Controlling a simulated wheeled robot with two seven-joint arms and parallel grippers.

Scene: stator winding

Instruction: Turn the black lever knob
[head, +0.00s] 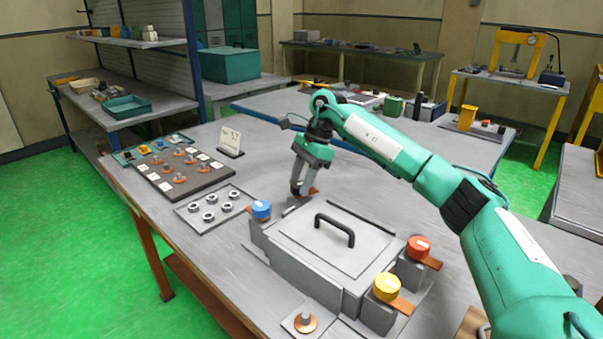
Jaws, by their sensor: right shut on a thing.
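A grey box (300,262) with a black bar handle (335,226) on its lid stands on the front table. Blue (260,210), red (418,246) and yellow (387,287) knobs sit around its edges, some with copper strips under them. My right gripper (302,192) points down at the box's far left corner, its fingers shut on a small dark thing there. This looks like the black lever knob, but the fingers mostly hide it. A copper strip shows beside the fingertips. My left gripper is not in view.
A plate of rings (236,213) and a dark board with several copper-based parts (192,179) lie left of the box. A small sign (231,140) stands behind them. A copper-based post (305,320) is at the front edge.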

